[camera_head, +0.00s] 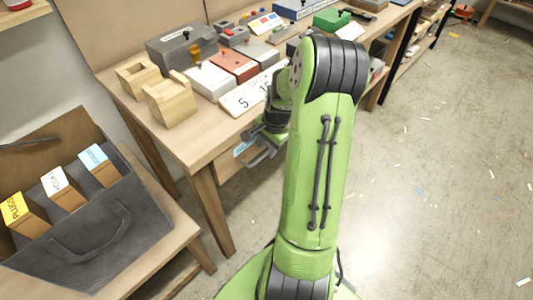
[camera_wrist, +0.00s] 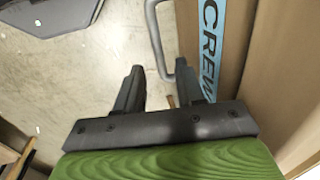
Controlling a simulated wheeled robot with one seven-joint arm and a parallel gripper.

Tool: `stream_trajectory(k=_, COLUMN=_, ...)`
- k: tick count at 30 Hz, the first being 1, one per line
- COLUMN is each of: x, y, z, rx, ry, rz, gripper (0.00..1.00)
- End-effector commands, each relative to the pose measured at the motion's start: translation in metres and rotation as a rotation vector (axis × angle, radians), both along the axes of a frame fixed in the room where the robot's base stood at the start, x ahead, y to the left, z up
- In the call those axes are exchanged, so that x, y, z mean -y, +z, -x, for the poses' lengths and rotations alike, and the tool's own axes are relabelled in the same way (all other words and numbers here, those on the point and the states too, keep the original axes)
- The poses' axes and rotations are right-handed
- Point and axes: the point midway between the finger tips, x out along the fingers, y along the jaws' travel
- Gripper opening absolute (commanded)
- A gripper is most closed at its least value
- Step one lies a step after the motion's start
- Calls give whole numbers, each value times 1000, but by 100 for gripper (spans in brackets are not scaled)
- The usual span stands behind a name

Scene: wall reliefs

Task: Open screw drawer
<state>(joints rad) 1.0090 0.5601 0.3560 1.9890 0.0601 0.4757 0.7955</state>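The screw drawer (camera_head: 226,167) sits under the workbench top in the head view, with a blue label on its front. In the wrist view its brown front (camera_wrist: 249,60) is on the right, with a blue label (camera_wrist: 211,45) reading "CREW". A grey bar handle (camera_wrist: 154,38) stands off that front. My gripper (camera_wrist: 160,84) is open, its two dark fingers apart, with the handle's near end at or between them. I cannot tell whether they touch it. In the head view my gripper (camera_head: 262,150) is beside the drawer front, partly hidden by my arm.
The workbench (camera_head: 190,143) holds wooden holders (camera_head: 170,100), several small boxes and a white numbered board (camera_head: 245,97). A lower bench at left carries a dark grey bag (camera_head: 105,215) with boxes. The floor (camera_head: 440,170) at right is mostly clear, with scattered scraps.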

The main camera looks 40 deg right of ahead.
Motion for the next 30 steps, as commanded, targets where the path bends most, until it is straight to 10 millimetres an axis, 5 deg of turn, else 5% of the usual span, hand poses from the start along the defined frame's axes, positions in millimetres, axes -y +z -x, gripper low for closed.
stream_trajectory(k=4, x=0, y=-18, z=-4, rx=0, ry=1, rz=0, gripper=38)
stream_trajectory(k=12, x=0, y=-19, z=-5, rx=1, ry=2, rz=1, gripper=38)
stream_trajectory(k=20, x=0, y=-18, z=-4, rx=1, ry=2, rz=1, gripper=0)
stream_trajectory(k=30, x=0, y=-18, z=-4, rx=1, ry=2, rz=1, gripper=0)
